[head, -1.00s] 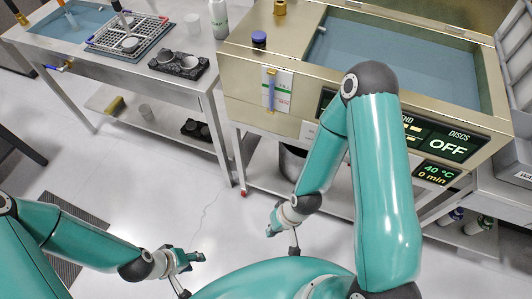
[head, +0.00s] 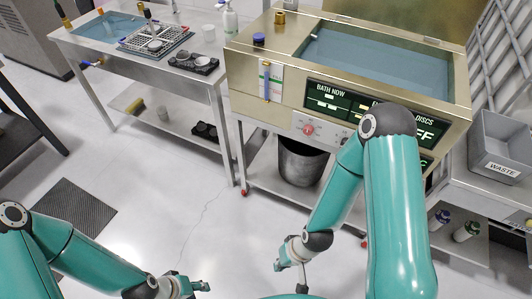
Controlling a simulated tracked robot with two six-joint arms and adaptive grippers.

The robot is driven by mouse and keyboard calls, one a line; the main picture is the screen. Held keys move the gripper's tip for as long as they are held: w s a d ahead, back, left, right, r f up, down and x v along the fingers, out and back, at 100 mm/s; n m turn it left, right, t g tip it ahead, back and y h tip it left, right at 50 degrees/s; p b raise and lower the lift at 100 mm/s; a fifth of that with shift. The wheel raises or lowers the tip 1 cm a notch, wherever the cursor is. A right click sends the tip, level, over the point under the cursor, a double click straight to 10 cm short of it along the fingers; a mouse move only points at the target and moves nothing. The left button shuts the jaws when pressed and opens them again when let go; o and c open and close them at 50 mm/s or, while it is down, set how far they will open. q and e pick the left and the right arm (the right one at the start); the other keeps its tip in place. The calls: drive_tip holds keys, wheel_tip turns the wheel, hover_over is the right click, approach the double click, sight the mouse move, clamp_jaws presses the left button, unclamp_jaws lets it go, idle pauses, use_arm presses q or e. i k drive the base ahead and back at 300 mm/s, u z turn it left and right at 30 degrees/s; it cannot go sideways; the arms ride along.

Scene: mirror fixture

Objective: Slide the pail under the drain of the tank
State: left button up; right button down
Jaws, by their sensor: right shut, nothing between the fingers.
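The pail (head: 301,165) is a dark grey metal vessel, standing upright on the low shelf beneath the tank. Its top is partly hidden by the tank's front and its right side is close to my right forearm. The tank (head: 262,84) is a brassy metal bath of blue liquid with a dark display panel. A red round fitting (head: 308,130) sits low on its front, above the pail; I cannot tell whether it is the drain. My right gripper (head: 279,264) is shut and empty, in front of and below the pail. My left gripper (head: 200,287) is further left, near the bottom edge, its fingers unclear.
A steel side table (head: 180,85) with a basin and rack stands at the left. A grey waste bin (head: 499,145) sits at the right, with bottles (head: 466,231) on a shelf below. A dark floor mat (head: 75,221) lies at the left. Floor before the shelf is mostly clear.

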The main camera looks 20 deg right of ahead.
sight(300, 164)
drive_tip(key=z, duration=0.2)
drive_tip(key=i, duration=0.9)
drive_tip(key=u, duration=0.1)
